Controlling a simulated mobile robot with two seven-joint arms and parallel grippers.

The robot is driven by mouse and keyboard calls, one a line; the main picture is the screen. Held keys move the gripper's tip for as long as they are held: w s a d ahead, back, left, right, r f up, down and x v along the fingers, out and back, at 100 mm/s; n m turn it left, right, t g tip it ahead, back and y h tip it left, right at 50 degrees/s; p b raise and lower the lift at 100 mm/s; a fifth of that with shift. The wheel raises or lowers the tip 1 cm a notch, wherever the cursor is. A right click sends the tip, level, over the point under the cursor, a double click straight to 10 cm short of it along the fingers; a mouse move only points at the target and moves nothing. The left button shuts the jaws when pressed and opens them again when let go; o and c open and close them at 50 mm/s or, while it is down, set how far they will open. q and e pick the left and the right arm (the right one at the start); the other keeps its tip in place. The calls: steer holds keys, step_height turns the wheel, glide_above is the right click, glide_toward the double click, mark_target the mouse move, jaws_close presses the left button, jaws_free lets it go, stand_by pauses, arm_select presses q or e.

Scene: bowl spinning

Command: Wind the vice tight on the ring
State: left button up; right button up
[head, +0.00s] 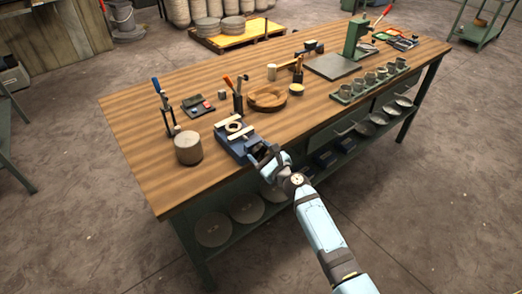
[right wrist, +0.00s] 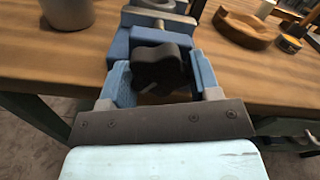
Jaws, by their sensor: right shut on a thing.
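The blue vice (head: 237,144) stands at the near edge of the wooden bench, and its body also shows in the right wrist view (right wrist: 122,45). The pale ring (head: 234,127) lies at the top of the vice, by its light jaws. Whether the jaws touch it is too small to tell. My right gripper (head: 265,156) is at the vice's near end. In the right wrist view its blue fingers (right wrist: 161,80) are on either side of the dark lobed handle (right wrist: 158,68), shut on it. My left gripper is not in view.
On the wooden bench (head: 150,105), a grey cylinder (head: 188,148) stands left of the vice. A green tray of cups (head: 368,83) is farther right. Shelves with round pieces lie below the bench top.

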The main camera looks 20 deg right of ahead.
steer(key=shift+m, duration=0.6)
steer(key=o, duration=0.9)
steer(key=shift+s+d+f, duration=0.1)
steer(key=shift+s+d, duration=0.05)
steer(key=shift+s, duration=0.3)
steer(key=v, duration=1.3)
